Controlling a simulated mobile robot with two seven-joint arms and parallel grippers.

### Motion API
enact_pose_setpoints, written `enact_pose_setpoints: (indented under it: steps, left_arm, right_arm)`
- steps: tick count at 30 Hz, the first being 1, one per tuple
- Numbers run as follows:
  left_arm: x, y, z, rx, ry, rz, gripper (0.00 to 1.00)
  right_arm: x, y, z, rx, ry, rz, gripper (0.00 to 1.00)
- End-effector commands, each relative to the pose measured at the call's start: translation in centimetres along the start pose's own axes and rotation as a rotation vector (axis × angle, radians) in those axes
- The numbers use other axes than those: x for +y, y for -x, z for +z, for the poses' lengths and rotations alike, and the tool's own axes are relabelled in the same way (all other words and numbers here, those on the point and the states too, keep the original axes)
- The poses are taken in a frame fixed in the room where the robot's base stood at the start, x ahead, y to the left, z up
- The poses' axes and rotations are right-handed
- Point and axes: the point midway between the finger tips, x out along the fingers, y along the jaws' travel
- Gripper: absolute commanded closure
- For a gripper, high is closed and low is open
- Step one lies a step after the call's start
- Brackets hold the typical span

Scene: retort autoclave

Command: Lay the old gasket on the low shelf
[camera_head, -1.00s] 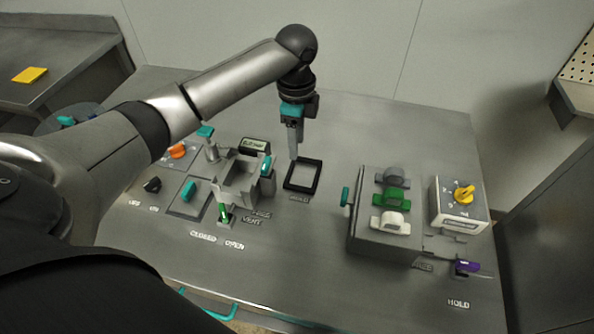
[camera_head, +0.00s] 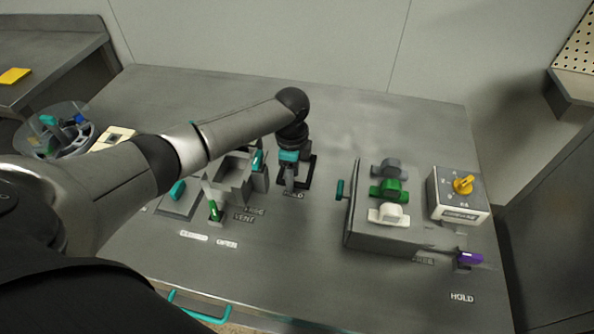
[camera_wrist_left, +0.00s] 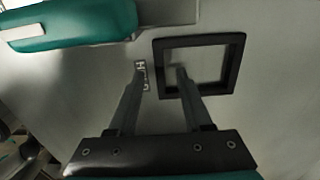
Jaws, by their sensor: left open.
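A black square frame (camera_head: 312,172), which looks like the gasket, lies flat on the grey panel top; it also shows in the left wrist view (camera_wrist_left: 200,41). My left gripper (camera_head: 290,190) is open and low over it, partly hiding it in the head view. In the left wrist view the left fingers (camera_wrist_left: 158,70) appear on either side of the frame's left bar, one outside and one over the opening. I cannot tell whether they touch it. My right gripper is not in view. I cannot tell which surface is the low shelf.
Beside the frame stands a grey fixture (camera_head: 231,180) with teal and green levers. To the right are a block (camera_head: 375,237) with grey, green and white knobs and a white box (camera_head: 460,205) with a yellow knob. A side bench (camera_head: 50,52) is at the left.

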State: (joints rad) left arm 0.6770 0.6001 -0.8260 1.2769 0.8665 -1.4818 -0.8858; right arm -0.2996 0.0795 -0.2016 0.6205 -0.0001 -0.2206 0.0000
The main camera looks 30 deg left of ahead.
Motion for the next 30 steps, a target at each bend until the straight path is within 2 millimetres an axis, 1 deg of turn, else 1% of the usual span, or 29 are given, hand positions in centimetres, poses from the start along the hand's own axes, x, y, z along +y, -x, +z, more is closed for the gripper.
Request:
enact_pose_setpoints:
  steps: [1,3,10,23,30]
  left_arm:
    - [0.03,-0.6,0.01,-0.001,0.0,0.001,0.5]
    - [0.01,-0.87,0.0,0.0,0.0,0.0,0.5]
    - [-0.01,-0.83,-0.01,0.0,0.0,-0.001,0.51]
    - [-0.01,-0.8,0.01,0.0,0.0,-0.001,0.99]
    - [-0.02,-0.8,0.02,0.0,0.0,-0.001,1.0]
  right_arm:
    - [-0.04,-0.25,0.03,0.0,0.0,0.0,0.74]
    - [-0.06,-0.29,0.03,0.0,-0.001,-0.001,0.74]
    - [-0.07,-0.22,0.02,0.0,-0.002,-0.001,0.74]
    - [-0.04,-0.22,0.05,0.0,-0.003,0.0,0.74]
    - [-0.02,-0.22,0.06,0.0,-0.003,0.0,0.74]
